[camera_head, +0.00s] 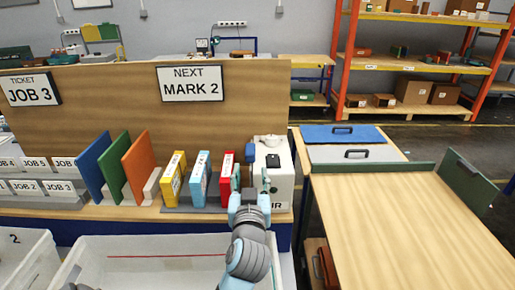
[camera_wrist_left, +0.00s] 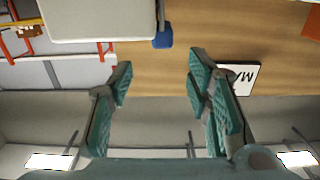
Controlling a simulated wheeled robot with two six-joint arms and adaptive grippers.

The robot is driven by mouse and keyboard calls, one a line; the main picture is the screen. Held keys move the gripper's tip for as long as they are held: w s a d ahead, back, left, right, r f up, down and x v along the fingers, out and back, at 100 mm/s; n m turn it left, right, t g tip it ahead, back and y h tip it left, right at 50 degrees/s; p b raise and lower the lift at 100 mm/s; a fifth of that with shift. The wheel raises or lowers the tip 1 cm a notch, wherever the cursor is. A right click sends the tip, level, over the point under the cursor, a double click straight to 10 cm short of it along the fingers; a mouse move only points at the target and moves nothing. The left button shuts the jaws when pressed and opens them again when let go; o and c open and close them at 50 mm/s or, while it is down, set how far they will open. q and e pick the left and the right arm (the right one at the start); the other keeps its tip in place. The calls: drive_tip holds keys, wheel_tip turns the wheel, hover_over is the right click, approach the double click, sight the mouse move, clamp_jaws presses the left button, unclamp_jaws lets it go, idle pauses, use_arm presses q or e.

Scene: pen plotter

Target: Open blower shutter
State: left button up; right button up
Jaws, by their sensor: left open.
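The blower is a white box (camera_head: 285,190) at the right end of the wooden bench; its front label is partly hidden by my arm and reads "IR". A round white part and a small black part sit on its top. A blue tab (camera_head: 250,153) stands at its upper left side; I cannot tell for sure that it is the shutter. In the left wrist view the white box (camera_wrist_left: 97,18) is at the top, with the blue tab (camera_wrist_left: 163,37) at its edge. My left gripper (camera_head: 250,182) is open and empty in front of the box's left side. It also shows in the wrist view (camera_wrist_left: 160,82), apart from the tab.
Red (camera_head: 227,178), light blue (camera_head: 200,180) and yellow (camera_head: 173,178) upright blocks stand just left of the gripper. A wooden back panel (camera_head: 110,110) rises behind. A white bin (camera_head: 150,265) lies below in front. A wooden-topped table (camera_head: 400,220) is at the right.

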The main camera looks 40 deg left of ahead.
sight(250, 155)
use_arm(q)
drive_tip(key=x, duration=1.1)
drive_tip(key=shift+f, duration=0.1)
drive_tip(key=shift+s+a, duration=0.1)
drive_tip(key=shift+a, duration=0.1)
drive_tip(key=shift+s+r, duration=0.15)
drive_tip(key=shift+r, duration=0.05)
clamp_jaws()
use_arm(e)
drive_tip(key=shift+s+r, duration=0.25)
drive_tip(key=shift+r, duration=0.1)
